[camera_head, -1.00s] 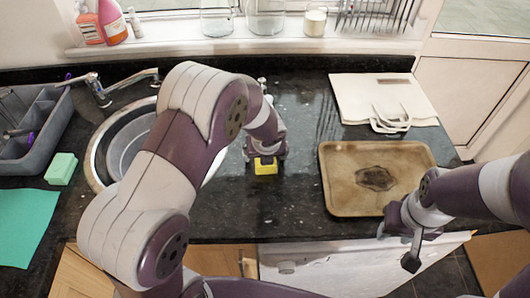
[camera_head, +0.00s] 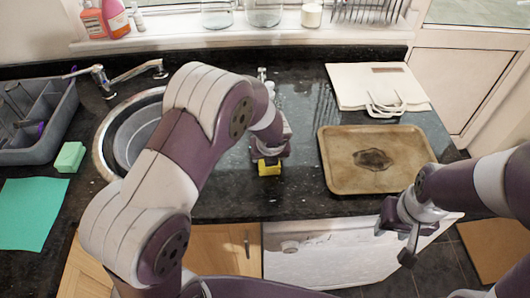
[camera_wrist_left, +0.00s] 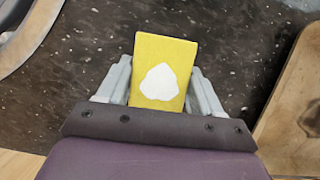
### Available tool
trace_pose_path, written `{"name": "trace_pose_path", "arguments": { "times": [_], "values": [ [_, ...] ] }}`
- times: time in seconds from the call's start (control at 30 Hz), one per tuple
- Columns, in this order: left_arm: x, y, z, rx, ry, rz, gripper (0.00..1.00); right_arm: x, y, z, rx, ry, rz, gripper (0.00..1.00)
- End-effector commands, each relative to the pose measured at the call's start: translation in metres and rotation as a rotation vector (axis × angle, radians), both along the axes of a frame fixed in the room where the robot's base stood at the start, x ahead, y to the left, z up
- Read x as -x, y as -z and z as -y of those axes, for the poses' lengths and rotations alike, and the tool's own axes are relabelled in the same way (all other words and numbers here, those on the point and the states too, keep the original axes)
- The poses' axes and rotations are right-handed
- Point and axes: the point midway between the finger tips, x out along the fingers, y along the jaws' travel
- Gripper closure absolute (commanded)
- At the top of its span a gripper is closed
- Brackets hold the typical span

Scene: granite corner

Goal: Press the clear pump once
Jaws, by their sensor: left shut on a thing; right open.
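A small clear thing with a pale top (camera_head: 262,74), which looks like the clear pump, stands at the back of the counter. My left arm hides much of it. My left gripper (camera_head: 270,160) is in front of it, over the dark counter, shut on a yellow sponge (camera_head: 269,169). In the left wrist view the sponge (camera_wrist_left: 176,55) sits between both fingers and has a white patch (camera_wrist_left: 160,82) on its face. My right gripper (camera_head: 406,240) is open and empty near the counter's front edge, below the tray.
A brown tray (camera_head: 335,180) lies right of my left gripper, with a cream bag (camera_head: 350,88) behind it. The sink (camera_head: 103,150) is left, partly behind my arm. A grey caddy (camera_head: 55,140), green sponge (camera_head: 70,157) and teal cloth (camera_head: 30,215) lie farther left.

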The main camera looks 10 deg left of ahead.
Motion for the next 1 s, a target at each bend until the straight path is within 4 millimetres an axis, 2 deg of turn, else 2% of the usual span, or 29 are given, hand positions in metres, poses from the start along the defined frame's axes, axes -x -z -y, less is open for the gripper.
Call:
{"name": "trace_pose_path", "arguments": {
  "times": [0.43, 0.47, 0.5, 0.53, 0.83, 1.0],
  "values": [
    [0.000, -0.001, 0.002, 0.001, -0.001, 0.002, 0.63, 0.000, -0.001, 0.000, 0.000, 0.000, 0.000, 0.57],
    [0.000, -0.001, 0.002, 0.001, -0.001, 0.002, 0.25, 0.000, -0.001, 0.000, 0.000, 0.000, 0.000, 0.57],
    [0.000, -0.001, 0.002, 0.001, -0.001, 0.002, 0.12, 0.000, -0.001, 0.000, 0.000, 0.000, 0.000, 0.57],
    [0.000, -0.001, 0.002, 0.001, -0.001, 0.002, 0.05, 0.000, -0.001, 0.000, 0.000, 0.000, 0.000, 0.57],
    [0.000, -0.002, 0.002, 0.001, -0.001, 0.002, 0.05, 0.000, -0.001, 0.000, 0.000, 0.000, 0.000, 0.57],
    [0.007, -0.024, 0.005, 0.002, -0.002, 0.005, 0.05, 0.000, -0.006, 0.000, 0.000, 0.000, 0.000, 0.57]
  ]
}}
